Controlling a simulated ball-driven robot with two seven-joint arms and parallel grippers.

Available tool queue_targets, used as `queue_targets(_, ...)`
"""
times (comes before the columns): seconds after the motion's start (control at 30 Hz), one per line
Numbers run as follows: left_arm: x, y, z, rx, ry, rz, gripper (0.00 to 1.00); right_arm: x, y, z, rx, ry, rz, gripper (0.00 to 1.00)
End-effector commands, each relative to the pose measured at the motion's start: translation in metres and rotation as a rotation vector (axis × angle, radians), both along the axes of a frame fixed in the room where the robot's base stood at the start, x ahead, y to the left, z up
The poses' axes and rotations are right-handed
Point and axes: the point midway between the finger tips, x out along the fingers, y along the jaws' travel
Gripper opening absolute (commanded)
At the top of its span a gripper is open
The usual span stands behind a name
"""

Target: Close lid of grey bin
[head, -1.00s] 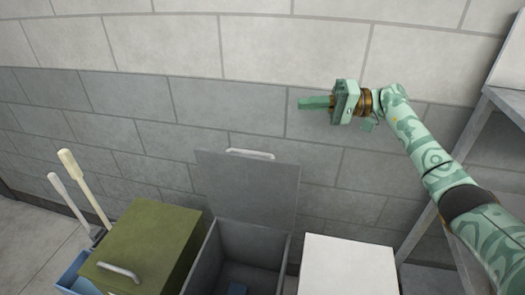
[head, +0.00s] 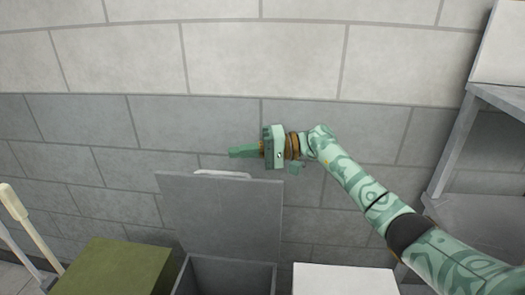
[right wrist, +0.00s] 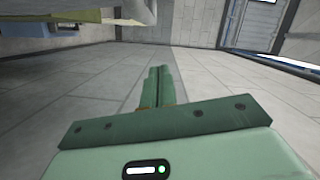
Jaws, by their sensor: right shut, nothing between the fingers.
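The grey bin (head: 228,275) stands at the bottom middle of the head view, between a green-lidded bin and a white one. Its grey lid (head: 222,212) is open and stands upright against the wall side, with a pale handle (head: 222,174) at its top edge. My right gripper (head: 232,152) is shut and empty, pointing left, a little above the lid's top edge near the handle. Its closed fingers also show in the right wrist view (right wrist: 157,86). I cannot tell whether it touches the lid, but a gap shows. My left gripper is not in view.
A green-lidded bin (head: 115,268) stands at the left and a white-lidded bin (head: 345,280) at the right. Long pale handles (head: 28,225) lean at the far left. A grey shelf rack (head: 455,150) stands at the right. The block wall is close behind.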

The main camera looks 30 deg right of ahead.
Motion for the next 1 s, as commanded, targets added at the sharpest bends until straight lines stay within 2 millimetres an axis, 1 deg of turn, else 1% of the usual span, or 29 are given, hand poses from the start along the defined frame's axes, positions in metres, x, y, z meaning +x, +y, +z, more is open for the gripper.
queue_targets(0.03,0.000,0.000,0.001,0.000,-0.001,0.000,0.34,-0.002,0.007,-0.003,-0.002,0.002,0.000,0.00)
queue_targets(0.1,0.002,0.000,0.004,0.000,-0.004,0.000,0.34,-0.013,0.012,-0.005,-0.001,0.000,0.001,0.00)
queue_targets(0.3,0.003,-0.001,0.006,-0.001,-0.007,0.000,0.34,-0.028,0.022,-0.011,-0.001,0.000,0.000,0.00)
queue_targets(0.77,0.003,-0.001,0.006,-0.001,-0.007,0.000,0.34,-0.031,0.025,-0.012,-0.003,-0.001,0.000,0.00)
queue_targets(0.87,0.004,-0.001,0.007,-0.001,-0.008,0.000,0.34,-0.032,0.028,-0.012,-0.008,-0.011,0.000,0.00)
queue_targets(1.0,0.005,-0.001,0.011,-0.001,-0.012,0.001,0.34,-0.037,0.040,-0.009,-0.030,-0.045,0.002,0.00)
